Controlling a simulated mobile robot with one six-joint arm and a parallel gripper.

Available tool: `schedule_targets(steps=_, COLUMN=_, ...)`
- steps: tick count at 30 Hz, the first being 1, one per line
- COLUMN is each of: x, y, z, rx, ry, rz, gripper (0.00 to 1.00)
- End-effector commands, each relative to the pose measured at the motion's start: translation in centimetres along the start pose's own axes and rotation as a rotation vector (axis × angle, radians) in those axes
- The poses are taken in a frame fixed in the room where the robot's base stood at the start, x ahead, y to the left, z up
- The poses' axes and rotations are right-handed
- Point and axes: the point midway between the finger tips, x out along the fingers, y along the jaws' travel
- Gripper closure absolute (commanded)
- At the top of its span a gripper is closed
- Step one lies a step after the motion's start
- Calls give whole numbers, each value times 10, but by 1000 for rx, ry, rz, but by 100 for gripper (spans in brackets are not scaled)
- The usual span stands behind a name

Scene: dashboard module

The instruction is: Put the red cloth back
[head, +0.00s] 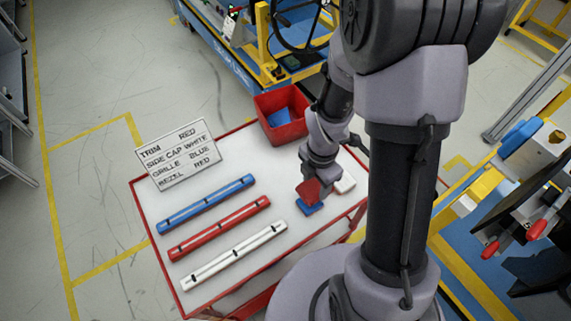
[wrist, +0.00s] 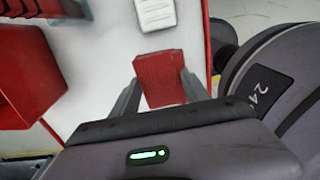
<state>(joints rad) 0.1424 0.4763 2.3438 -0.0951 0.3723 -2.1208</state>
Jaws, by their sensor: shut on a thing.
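The red cloth (head: 309,193) is a small folded red piece in my gripper (head: 310,183), over the right side of the white-topped table. In the wrist view the red cloth (wrist: 160,75) lies between the two fingers of my gripper (wrist: 160,93), which is shut on it. A blue folded piece (head: 312,209) lies on the table just below the cloth in the head view; I cannot tell if they touch. A white folded piece (head: 345,184) lies to the right, and it also shows ahead in the wrist view (wrist: 156,14).
A red bin (head: 290,133) with something blue inside stands at the table's back edge. Blue (head: 205,203), red (head: 218,228) and white (head: 234,255) trim bars lie left of the gripper. A lettered sign (head: 180,157) stands at the back left. The table (head: 165,218) has a red rim.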

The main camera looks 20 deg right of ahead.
Motion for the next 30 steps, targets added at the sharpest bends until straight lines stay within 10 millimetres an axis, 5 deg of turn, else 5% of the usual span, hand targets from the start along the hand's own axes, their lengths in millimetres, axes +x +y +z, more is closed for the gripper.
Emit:
schedule_targets(steps=3, x=7, y=42, z=-5, rx=-4, ry=-1, rz=2, gripper=84)
schedule_targets(steps=9, x=10, y=91, z=-11, rx=-1, ry=0, rz=0, gripper=84)
schedule_targets(steps=14, x=14, y=107, z=-12, rx=0, ry=0, rz=-1, gripper=84)
schedule_targets(steps=19, x=48, y=105, z=-12, rx=1, ry=1, rz=-2, gripper=84)
schedule_targets(steps=29, x=50, y=105, z=-12, rx=1, ry=0, rz=0, gripper=84)
schedule_targets(steps=30, x=49, y=105, z=-12, rx=1, ry=0, rz=0, gripper=39)
